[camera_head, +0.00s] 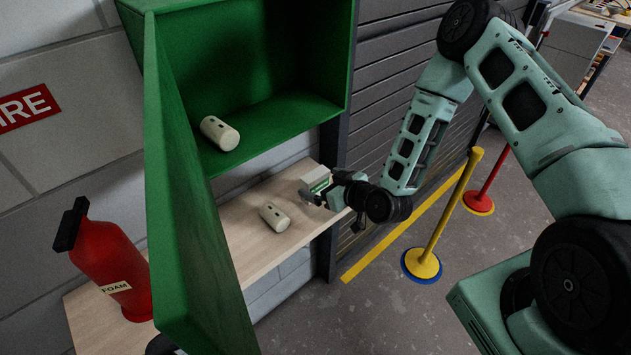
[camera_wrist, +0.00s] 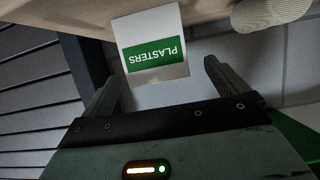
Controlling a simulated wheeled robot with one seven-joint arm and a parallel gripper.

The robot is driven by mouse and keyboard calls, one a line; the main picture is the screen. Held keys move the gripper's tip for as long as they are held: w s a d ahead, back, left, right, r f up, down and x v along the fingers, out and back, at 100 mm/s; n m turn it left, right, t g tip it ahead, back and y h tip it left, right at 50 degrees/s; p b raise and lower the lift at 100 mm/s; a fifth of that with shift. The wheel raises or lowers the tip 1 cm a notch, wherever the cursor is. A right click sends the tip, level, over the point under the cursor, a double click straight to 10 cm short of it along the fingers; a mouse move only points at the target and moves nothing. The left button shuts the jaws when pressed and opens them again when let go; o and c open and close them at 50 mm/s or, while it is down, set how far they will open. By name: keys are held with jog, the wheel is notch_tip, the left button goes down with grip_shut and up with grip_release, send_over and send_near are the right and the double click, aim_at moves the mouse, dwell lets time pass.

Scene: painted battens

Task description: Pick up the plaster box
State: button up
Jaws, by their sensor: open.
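The plaster box (camera_head: 316,180) is a small white box with a green label, standing on the wooden shelf (camera_head: 258,232) near its right end. In the wrist view the plaster box (camera_wrist: 150,42) shows its green "PLASTERS" label upside down. My gripper (camera_head: 312,193) is at the front of the box. In the wrist view my gripper (camera_wrist: 160,82) is open, with its two fingers apart and the box ahead, roughly between them. I cannot tell whether a finger touches the box.
A cream cylinder (camera_head: 274,216) lies on the wooden shelf left of the box. Another cream cylinder (camera_head: 219,133) lies in the green cabinet (camera_head: 180,160) above. A red extinguisher (camera_head: 110,265) stands at left. Yellow (camera_head: 440,220) and red (camera_head: 493,178) posts stand on the floor at right.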

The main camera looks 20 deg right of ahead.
aim_at(320, 180)
jog(key=p+x, duration=0.2)
jog(key=x, duration=0.3)
jog(key=shift+d+p, duration=0.2)
jog(key=shift+p, duration=0.2)
jog(key=shift+w+a+f, duration=0.2)
jog(key=shift+w+f, duration=0.2)
jog(key=shift+w, duration=0.1)
jog(key=shift+c, duration=0.4)
jog(key=c, duration=1)
